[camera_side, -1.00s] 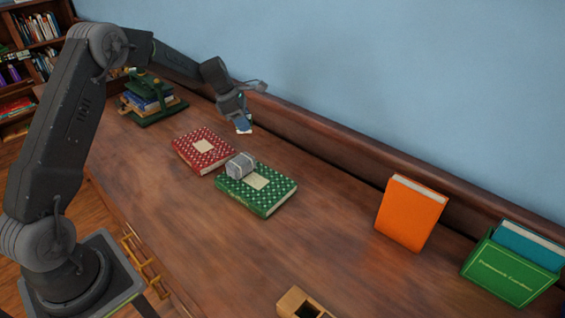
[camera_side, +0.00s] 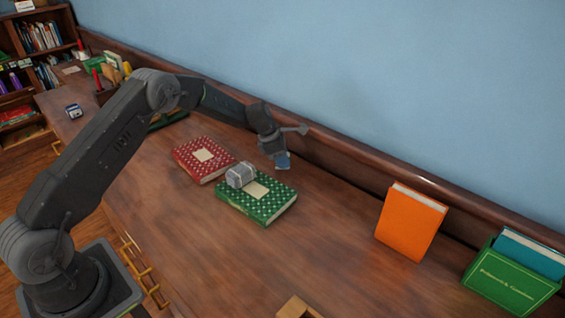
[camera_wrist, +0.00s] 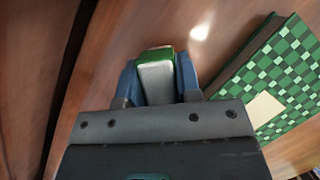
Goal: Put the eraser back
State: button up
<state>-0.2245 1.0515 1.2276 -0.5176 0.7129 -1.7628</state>
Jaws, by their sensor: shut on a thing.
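My gripper (camera_side: 282,163) is above the desk, behind and to the right of the green checked book. In the wrist view its blue fingers (camera_wrist: 160,82) are shut on the eraser (camera_wrist: 157,80), a pale block with a green end. In the side view the eraser is hidden or too small to make out at the fingertips. A small open wooden box (camera_side: 298,307) is cut off by the bottom edge of the side view; its inside is not clearly seen.
An orange book (camera_side: 411,222) and a green holder (camera_side: 508,283) stand at right. The desk's middle front is clear.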

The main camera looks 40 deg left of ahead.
jog(key=shift+f, duration=0.8)
jog(key=shift+f, duration=0.1)
jog(key=o, duration=0.9)
